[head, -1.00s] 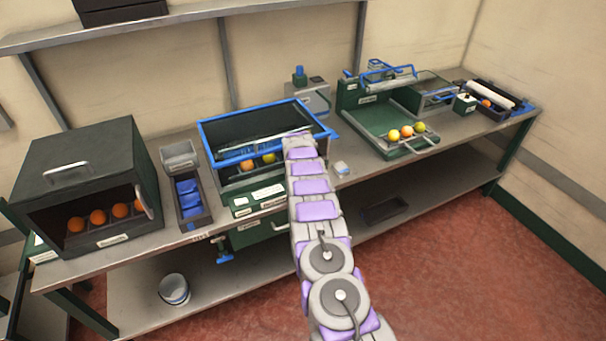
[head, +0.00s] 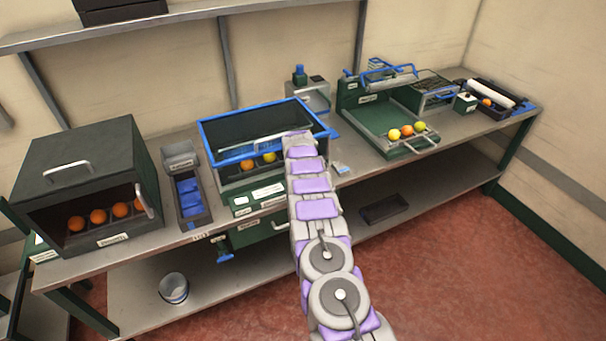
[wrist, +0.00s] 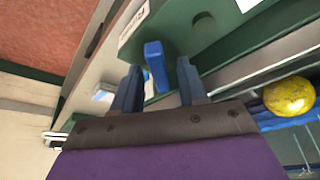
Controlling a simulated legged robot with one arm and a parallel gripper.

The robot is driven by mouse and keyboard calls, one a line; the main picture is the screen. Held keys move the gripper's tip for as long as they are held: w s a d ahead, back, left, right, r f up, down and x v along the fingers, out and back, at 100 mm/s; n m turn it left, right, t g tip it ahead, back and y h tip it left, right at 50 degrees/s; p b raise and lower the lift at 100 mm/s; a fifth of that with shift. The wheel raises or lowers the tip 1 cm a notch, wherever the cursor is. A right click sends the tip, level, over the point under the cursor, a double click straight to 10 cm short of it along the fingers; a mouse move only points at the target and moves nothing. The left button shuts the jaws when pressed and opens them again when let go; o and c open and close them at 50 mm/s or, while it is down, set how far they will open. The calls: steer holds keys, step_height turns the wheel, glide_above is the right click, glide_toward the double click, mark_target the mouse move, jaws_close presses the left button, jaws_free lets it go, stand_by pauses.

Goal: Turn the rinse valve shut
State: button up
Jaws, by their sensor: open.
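A blue valve handle (wrist: 155,66) stands out from a green panel in the wrist view. My gripper (wrist: 160,78) is open, with one dark finger on each side of the handle. The handle appears between the fingertips or just beyond them; I cannot tell whether either finger touches it. In the head view, my arm reaches to the right end of the blue-rimmed basin (head: 222,121) and hides the gripper. A white label on the panel shows near the handle in the wrist view.
A yellow fruit (wrist: 289,97) lies right of the gripper in the wrist view. The green tray (head: 397,142) with several fruits stands to the right on the bench. A dark box (head: 85,165) with oranges is at the left. A blue fitting (head: 225,256) hangs below the bench edge.

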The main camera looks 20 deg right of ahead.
steer(key=p+v, duration=0.1)
steer(key=v, duration=1.6)
steer(key=shift+p, duration=0.35)
steer(key=shift+a, duration=0.1)
